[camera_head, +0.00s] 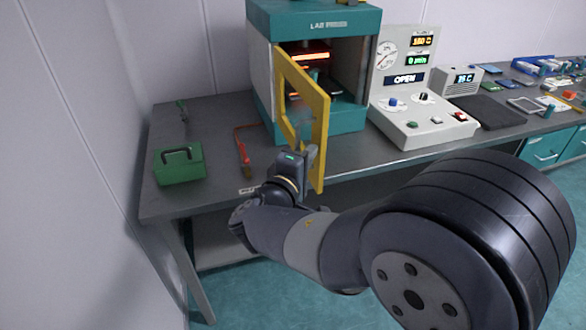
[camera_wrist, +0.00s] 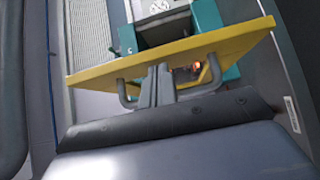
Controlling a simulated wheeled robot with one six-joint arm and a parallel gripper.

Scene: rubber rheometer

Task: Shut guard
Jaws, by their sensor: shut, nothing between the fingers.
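The guard (camera_head: 317,110) is a yellow framed door with a see-through pane, hinged on the teal lab press (camera_head: 262,20). It stands swung open toward me, and the press's glowing red inside shows behind it. In the wrist view the guard (camera_wrist: 100,72) crosses the picture, with a grey bar handle (camera_wrist: 124,95) on its near face. My gripper (camera_wrist: 158,78) is shut and empty, its fingertips close to the guard between the two ends of the handle. In the head view my gripper (camera_head: 308,152) is beside the guard's lower part; I cannot tell whether it touches.
A control box (camera_head: 425,130) with a display reading OPEN stands right of the press. A green case (camera_head: 180,165) and a red-handled tool (camera_head: 244,155) lie left on the grey bench (camera_head: 215,125). Several small items lie far right. A wall is close on the left.

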